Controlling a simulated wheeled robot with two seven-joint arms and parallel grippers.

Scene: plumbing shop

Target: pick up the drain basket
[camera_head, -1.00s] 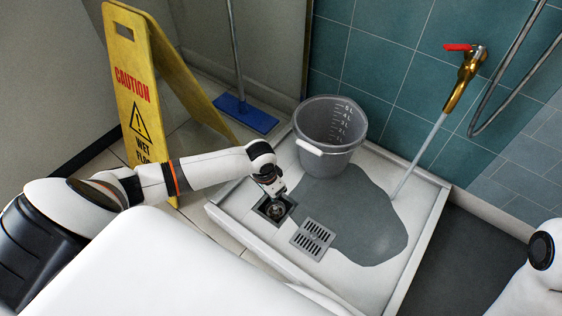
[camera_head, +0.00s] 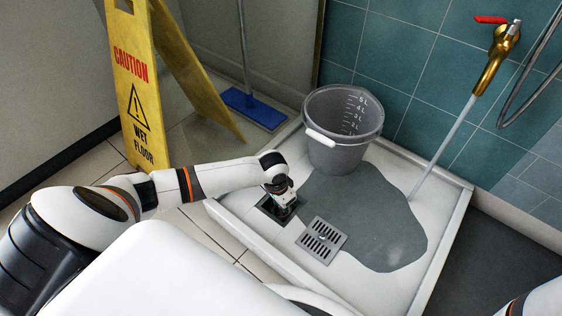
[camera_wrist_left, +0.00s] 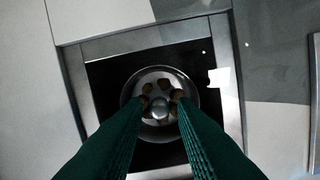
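The drain basket (camera_wrist_left: 160,82) is a round metal strainer with holes and a central knob. It sits in the dark square drain opening (camera_head: 268,212) in the white shower tray. My left gripper (camera_wrist_left: 160,104) points down over it, its two green fingers apart, one on each side of the knob. The gap between the fingers is clear, and I cannot tell whether their tips touch the basket. In the head view my left gripper (camera_head: 284,208) is at the drain opening and hides the basket. My right gripper is out of view; only part of that arm shows at the lower right.
A slotted metal grate (camera_head: 321,240) lies on the tray beside the drain. A grey bucket (camera_head: 340,130) stands behind it, next to a puddle (camera_head: 375,225) under the running tap (camera_head: 492,65). A yellow caution sign (camera_head: 135,80) and a blue mop (camera_head: 255,107) are at the left.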

